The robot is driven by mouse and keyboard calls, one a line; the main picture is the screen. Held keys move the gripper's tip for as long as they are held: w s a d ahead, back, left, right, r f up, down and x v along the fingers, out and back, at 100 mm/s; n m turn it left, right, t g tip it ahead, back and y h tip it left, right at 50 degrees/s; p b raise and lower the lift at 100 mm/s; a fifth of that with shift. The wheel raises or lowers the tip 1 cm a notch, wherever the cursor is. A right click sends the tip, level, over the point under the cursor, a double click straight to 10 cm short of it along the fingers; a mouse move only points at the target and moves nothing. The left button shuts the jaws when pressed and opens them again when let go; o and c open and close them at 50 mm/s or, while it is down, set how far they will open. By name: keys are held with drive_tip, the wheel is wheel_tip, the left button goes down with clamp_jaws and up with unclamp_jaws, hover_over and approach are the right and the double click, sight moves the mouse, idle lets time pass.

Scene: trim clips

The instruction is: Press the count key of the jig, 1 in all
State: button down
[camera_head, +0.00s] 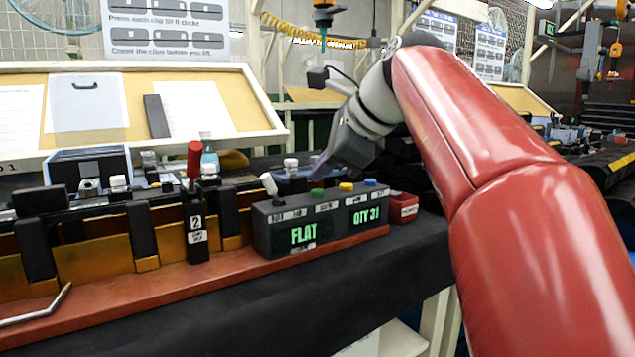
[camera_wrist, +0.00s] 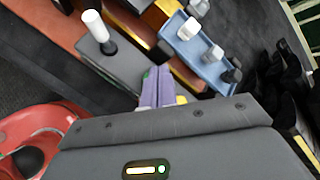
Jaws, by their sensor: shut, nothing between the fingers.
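The jig (camera_head: 230,268) is a long rail on a red base with a black control box (camera_head: 263,240) at its right end. The box displays read "FLAT" and "QTY 31". On its top are a white lever (camera_head: 269,184), a green key (camera_head: 317,193), a yellow key (camera_head: 346,187) and a blue key (camera_head: 370,182). Their small labels are too blurred to read. My gripper (camera_head: 318,166) is shut and empty, its purple fingertips above and behind the green key. In the wrist view, the fingers (camera_wrist: 158,88) lie between the green key (camera_wrist: 146,72) and the yellow key (camera_wrist: 181,99); the blue key is hidden there.
A red bin (camera_head: 403,208) stands right of the control box. A blue tray (camera_wrist: 200,70) with white-topped pieces lies behind the box in the wrist view. A black upright marked "2" (camera_head: 196,222) stands left of it. The black tabletop in front (camera_head: 300,300) is clear.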

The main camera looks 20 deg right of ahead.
drive_tip(key=shift+r, duration=0.1)
wheel_tip(320, 180, up, 3)
drive_tip(key=shift+r+p, duration=0.1)
drive_tip(key=shift+p, duration=1.1)
drive_tip(key=shift+r, duration=0.9)
